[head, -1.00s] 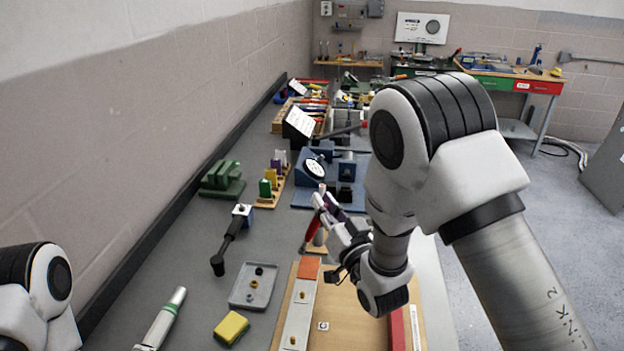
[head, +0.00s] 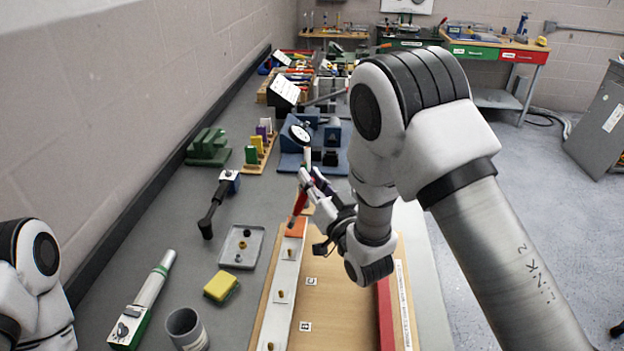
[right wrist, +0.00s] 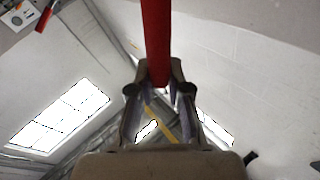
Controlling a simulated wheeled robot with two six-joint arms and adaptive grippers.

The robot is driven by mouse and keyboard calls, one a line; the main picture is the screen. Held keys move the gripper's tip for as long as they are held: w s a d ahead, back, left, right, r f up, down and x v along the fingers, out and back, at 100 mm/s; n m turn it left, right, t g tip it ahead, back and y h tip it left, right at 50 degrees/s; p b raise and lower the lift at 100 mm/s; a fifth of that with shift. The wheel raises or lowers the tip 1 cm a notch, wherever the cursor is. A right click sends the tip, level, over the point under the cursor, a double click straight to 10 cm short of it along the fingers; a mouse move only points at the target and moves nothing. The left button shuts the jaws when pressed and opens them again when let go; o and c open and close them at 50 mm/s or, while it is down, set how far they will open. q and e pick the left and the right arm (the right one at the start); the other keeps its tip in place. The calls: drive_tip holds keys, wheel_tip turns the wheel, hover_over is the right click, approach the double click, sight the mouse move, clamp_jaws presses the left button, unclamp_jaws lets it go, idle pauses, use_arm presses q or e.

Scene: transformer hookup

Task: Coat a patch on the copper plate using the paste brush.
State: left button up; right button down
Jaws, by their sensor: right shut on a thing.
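My right gripper (head: 309,184) is shut on the paste brush, whose red handle (head: 300,202) slants down from the jaws. In the right wrist view the red handle (right wrist: 157,40) stands between the gripper's fingers (right wrist: 160,88). The copper plate (head: 296,227) shows as an orange patch at the far end of a long pale bar. The brush's lower end is over or at the plate's far edge; I cannot tell whether it touches. The bristles are too small to make out. My left gripper is out of view; only part of the left arm shows at the left edge.
The pale bar (head: 276,318) carries brass-coloured studs and lies on a wooden board (head: 327,300). Left of it are a grey tray (head: 229,258), a yellow sponge (head: 220,286) and a grey cup (head: 186,329). A blue fixture (head: 328,155) stands beyond the gripper.

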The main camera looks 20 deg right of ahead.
drive_tip(key=shift+w+f, duration=0.1)
drive_tip(key=shift+f+b, duration=0.35)
drive_tip(key=shift+b, duration=0.05)
idle(0.4)
drive_tip(key=shift+w+d, duration=0.15)
drive_tip(key=shift+w, duration=0.15)
drive_tip(key=shift+s, duration=0.15)
